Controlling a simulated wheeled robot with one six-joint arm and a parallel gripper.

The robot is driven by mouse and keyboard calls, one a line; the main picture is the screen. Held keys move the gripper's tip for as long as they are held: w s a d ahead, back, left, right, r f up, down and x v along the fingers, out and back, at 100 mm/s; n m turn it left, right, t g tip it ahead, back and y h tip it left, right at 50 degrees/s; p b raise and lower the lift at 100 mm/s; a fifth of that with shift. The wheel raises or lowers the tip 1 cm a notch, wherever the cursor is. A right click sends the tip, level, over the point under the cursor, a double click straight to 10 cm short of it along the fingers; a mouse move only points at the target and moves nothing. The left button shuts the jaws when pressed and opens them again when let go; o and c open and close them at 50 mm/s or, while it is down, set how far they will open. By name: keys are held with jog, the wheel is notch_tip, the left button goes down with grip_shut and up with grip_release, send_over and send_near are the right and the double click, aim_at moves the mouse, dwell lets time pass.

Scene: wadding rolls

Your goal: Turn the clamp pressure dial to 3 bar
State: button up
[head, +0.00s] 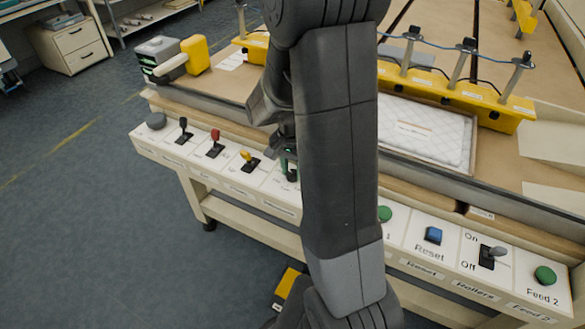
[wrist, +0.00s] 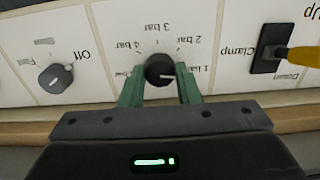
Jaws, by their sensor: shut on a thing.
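The clamp pressure dial (wrist: 160,70) is a round black knob with a white mark, on a white panel. The wrist view shows the panel upside down. The white mark points right, toward the 1 bar label. My gripper (wrist: 159,88) is shut on the dial, one green finger on each side. In the head view my gripper (head: 289,164) is at the panel, mostly hidden by my arm.
A yellow-handled Clamp lever (wrist: 272,50) stands right of the dial in the wrist view, and an Off knob (wrist: 56,78) stands left. The head view shows black (head: 183,132) and red (head: 215,143) levers, a blue Reset button (head: 433,235) and green buttons along the panel.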

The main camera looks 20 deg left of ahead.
jog(key=shift+n, duration=0.3)
jog(key=n, duration=0.4)
jog(key=shift+n, duration=0.3)
jog(key=n, duration=0.9)
jog(key=shift+n, duration=2.7)
jog(key=o, duration=1)
jog(key=shift+c, duration=0.2)
jog(key=shift+r, duration=0.15)
